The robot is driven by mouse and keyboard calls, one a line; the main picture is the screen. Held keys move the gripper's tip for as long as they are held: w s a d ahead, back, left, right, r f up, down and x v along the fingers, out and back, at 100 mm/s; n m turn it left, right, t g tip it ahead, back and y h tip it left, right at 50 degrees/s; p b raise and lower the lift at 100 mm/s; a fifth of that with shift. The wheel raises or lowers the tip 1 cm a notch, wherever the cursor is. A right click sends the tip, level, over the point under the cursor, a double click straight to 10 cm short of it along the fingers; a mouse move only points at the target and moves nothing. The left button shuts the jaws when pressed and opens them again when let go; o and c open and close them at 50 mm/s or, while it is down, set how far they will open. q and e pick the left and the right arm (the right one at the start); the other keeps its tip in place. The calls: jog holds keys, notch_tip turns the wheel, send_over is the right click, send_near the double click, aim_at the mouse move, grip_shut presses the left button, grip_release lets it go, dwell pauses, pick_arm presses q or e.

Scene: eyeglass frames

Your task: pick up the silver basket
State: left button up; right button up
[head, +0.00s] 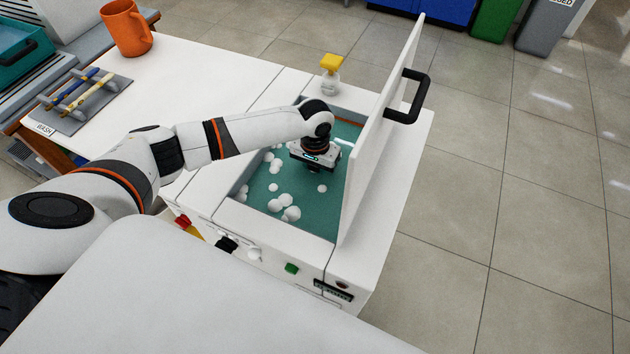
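No silver basket can be made out in the head view. My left arm comes in from the left and reaches over an open tank with teal liquid (262,186) and white foam blobs. My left gripper (314,169) points down into the tank, close to the liquid. Its fingers are small and mostly hidden under the wrist, so I cannot tell whether they are open or hold something. Anything beneath the gripper or under the liquid is hidden. My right gripper is out of view.
A white lid (379,135) with a black handle (408,97) stands raised along the tank's right side, close to my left wrist. A yellow-topped jar (331,75) stands behind the tank. An orange mug (126,28) and a grey tool tray (86,101) are at left. The white tabletop between is clear.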

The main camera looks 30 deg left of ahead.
pick_arm(q)
grip_shut()
jog(key=shift+w+r, duration=0.1)
notch_tip(320, 180, up, 10)
jog(key=shift+f, duration=0.1)
jog(key=shift+r+p, duration=0.2)
jog(key=shift+p, duration=0.1)
